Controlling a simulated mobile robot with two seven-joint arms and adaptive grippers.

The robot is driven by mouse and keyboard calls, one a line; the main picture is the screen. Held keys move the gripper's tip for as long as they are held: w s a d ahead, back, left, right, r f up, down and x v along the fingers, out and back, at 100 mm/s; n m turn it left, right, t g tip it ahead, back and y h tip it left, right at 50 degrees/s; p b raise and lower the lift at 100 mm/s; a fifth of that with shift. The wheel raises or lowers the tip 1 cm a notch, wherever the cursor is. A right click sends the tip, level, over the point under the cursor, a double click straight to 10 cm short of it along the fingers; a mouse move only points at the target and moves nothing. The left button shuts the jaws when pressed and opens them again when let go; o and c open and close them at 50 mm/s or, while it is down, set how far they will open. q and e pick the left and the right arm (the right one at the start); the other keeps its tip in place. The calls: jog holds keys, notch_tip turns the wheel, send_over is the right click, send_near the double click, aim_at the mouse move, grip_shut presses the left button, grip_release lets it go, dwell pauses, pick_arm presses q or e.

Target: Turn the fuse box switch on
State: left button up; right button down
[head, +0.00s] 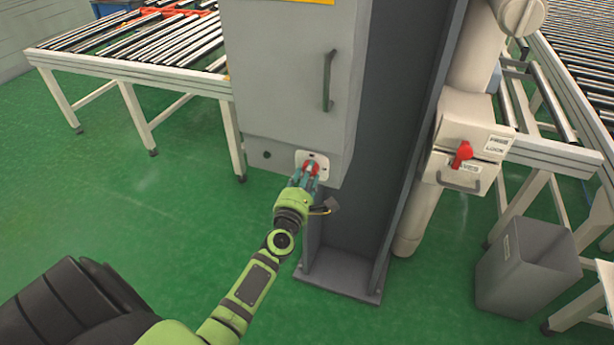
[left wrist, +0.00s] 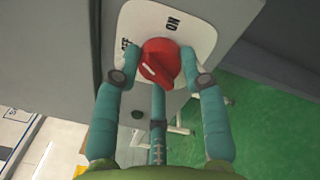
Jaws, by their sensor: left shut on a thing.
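The fuse box (head: 290,75) is a grey cabinet with a dark door handle, fixed on a dark steel column. The red rotary switch (left wrist: 160,64) sits on a white plate (left wrist: 205,30) low on the box. The plate has "ON" at its top and partly hidden lettering to the left. The switch's pale mark points at a slant, not clearly at ON. My left gripper (head: 305,172) has its teal fingers around the red switch; they also flank it in the left wrist view (left wrist: 160,75). It is shut on the switch. My right gripper is not in view.
A roller conveyor (head: 130,45) stands at the left behind the box. Right of the column are a beige unit with a red lever (head: 462,154), another conveyor and a grey bin (head: 525,265). Green floor is clear at the left.

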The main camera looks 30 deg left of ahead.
pick_arm(q)
jog(key=m, duration=0.7)
jog(key=shift+s+a+f+h, duration=0.1)
jog(key=shift+a+f+h, duration=0.05)
jog(key=shift+f+h, duration=0.15)
jog(key=shift+a+r+m+t+p, duration=0.1)
jog(key=shift+m+t+p, duration=0.1)
jog(key=shift+m, duration=1.15)
jog(key=shift+a+r+m+t+p, duration=0.1)
jog(key=shift+m+p, duration=0.1)
jog(key=shift+m, duration=1.15)
jog(key=o, duration=1.1)
jog(key=shift+r, duration=0.1)
jog(key=v, duration=1.2)
jog(key=shift+a, duration=0.15)
